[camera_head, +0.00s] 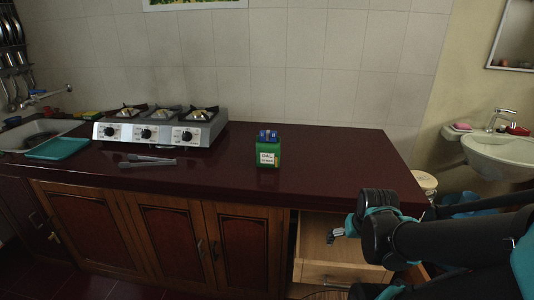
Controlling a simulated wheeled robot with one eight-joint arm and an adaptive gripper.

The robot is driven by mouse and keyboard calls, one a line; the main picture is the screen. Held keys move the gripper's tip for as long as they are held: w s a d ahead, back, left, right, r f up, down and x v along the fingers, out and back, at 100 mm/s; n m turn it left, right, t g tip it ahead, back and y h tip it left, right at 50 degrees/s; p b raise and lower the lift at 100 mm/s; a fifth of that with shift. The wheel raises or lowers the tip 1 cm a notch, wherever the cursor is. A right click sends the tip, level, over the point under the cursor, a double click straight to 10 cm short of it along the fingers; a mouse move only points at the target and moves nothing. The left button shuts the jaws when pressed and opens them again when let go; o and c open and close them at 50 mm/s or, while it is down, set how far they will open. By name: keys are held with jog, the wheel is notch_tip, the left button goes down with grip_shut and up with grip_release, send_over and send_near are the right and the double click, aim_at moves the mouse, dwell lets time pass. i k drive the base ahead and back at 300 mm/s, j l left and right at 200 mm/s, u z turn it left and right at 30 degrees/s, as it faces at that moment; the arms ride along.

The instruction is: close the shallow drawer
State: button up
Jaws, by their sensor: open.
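The shallow drawer (338,273) is of light wood and stands pulled out below the right end of the dark red counter. Its inside shows and looks empty where I can see it. My arm hides its right part. My gripper (335,236) is open and small in view. It appears over the drawer's inside, behind the front panel in the picture. I cannot tell whether it touches the drawer.
The counter (220,172) bears a three-burner stove (160,128), a green DAL box (268,150), tongs (147,161) and a teal tray (57,148). Wooden cabinet doors (165,232) left of the drawer are shut. A washbasin (500,155) is at the right.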

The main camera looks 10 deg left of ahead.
aim_at(342, 265)
jog(key=k+l, duration=0.1)
jog(key=k, duration=0.2)
jog(key=k+l, duration=0.2)
jog(key=l, duration=0.15)
jog(key=k+l, duration=0.1)
jog(key=l, duration=0.65)
jog(key=k, duration=0.05)
